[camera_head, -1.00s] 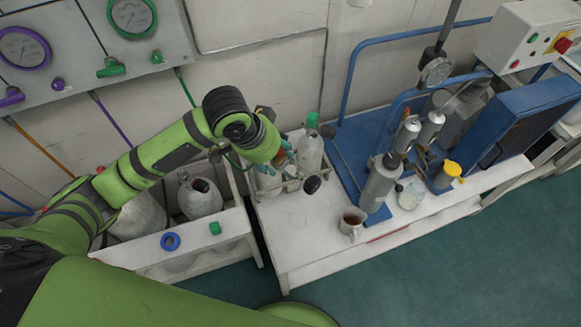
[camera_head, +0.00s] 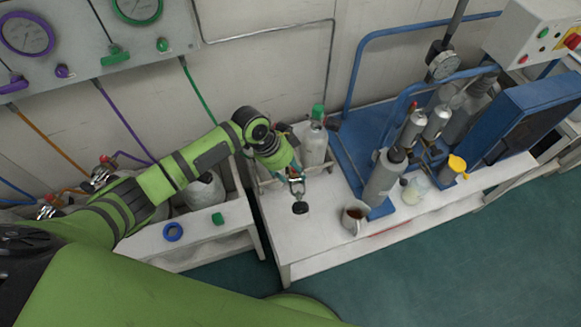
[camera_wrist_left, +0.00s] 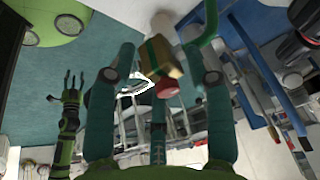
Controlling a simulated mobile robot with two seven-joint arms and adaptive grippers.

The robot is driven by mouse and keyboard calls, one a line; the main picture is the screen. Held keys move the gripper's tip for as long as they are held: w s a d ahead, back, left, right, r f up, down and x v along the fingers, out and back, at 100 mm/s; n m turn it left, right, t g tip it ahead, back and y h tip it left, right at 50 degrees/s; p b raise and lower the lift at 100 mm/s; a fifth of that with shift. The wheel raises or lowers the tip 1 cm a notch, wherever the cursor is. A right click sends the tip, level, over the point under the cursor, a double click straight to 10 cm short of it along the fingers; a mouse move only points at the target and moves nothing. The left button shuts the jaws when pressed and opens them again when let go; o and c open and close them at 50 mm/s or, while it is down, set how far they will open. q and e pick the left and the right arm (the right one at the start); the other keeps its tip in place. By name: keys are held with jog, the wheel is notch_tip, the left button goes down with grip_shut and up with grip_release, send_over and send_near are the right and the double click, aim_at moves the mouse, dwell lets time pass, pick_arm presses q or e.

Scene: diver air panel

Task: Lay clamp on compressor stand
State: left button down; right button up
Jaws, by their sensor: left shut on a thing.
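My left gripper (camera_head: 296,180) is shut on the clamp, above the left part of the white compressor stand (camera_head: 283,234). The clamp's round black knob (camera_head: 300,207) hangs at the fingertips on the near side; I cannot tell whether it touches the stand's top. In the left wrist view, a brass-coloured block (camera_wrist_left: 160,55) with a green band and a reddish end shows between the fingers. The fingers hide part of the clamp in the head view. My right gripper (camera_wrist_left: 73,82) shows only in the left wrist view, with its fingers apart and empty.
A grey cylinder with a green cap (camera_head: 314,145) stands behind the gripper. A mug (camera_head: 354,217) stands to its right, before the blue compressor frame (camera_head: 350,165). The stand's front left is clear.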

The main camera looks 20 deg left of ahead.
notch_tip(320, 180, down, 21)
jog(key=b, duration=2)
pick_arm(q)
notch_tip(320, 180, down, 23)
jog(key=b, duration=0.2)
jog(key=shift+f+b, duration=0.15)
jog(key=shift+b, duration=0.15)
jog(key=shift+f+b, duration=1.3)
jog(key=shift+b, duration=0.05)
pick_arm(e)
jog(key=w+a+f+t, duration=0.1)
jog(key=w+t, duration=0.2)
jog(key=w, duration=1.1)
jog(key=shift+w+a+f+t, duration=0.15)
jog(key=shift+w+f+t, duration=0.15)
jog(key=shift+f, duration=0.1)
pick_arm(q)
jog(key=shift+f, duration=0.5)
pick_arm(e)
jog(key=shift+s+f, duration=0.25)
jog(key=shift+f, duration=0.05)
pick_arm(q)
jog(key=shift+c, duration=2.1)
grip_release()
